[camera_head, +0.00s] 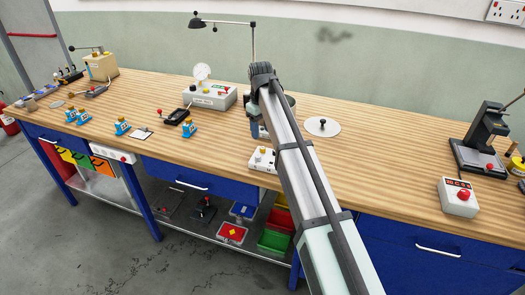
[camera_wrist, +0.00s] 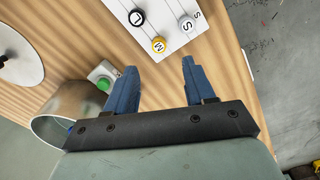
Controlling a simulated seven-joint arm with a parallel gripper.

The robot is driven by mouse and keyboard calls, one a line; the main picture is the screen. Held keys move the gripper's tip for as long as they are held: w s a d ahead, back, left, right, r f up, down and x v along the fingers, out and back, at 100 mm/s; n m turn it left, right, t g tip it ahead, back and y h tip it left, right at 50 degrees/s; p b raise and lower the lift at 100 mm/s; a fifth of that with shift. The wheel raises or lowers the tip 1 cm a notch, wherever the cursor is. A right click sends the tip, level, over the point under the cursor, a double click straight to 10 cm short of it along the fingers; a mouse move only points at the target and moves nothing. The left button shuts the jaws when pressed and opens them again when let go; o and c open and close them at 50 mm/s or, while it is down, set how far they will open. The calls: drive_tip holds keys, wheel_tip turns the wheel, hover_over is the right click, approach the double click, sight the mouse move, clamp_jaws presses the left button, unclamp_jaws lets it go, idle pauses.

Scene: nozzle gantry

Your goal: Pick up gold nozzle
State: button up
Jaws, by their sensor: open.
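The gold nozzle (camera_wrist: 158,45) is a small round cap marked with a letter on a white block (camera_wrist: 176,12). A black piece (camera_wrist: 137,18) and a silver piece (camera_wrist: 187,24) stand beside it on the block. My gripper (camera_wrist: 160,62) is open, its two blue fingers pointing toward the block. The gold nozzle lies just beyond the fingertips, roughly in line with the gap, with nothing between the fingers. In the head view, the white block (camera_head: 257,164) and the gold nozzle (camera_head: 262,150) are at the bench's front edge, below my gripper (camera_head: 257,130), partly hidden by my arm.
A green-button box (camera_wrist: 104,76) and a metal cylinder (camera_wrist: 66,116) are close left of my fingers. A white disc (camera_head: 322,131) with a knob lies behind to the right. A gauge box (camera_head: 209,97) stands left.

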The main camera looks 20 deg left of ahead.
sight(262, 148)
drive_tip(key=shift+d+f, duration=0.15)
drive_tip(key=shift+f, duration=3.55)
drive_tip(key=shift+c, duration=0.3)
clamp_jaws()
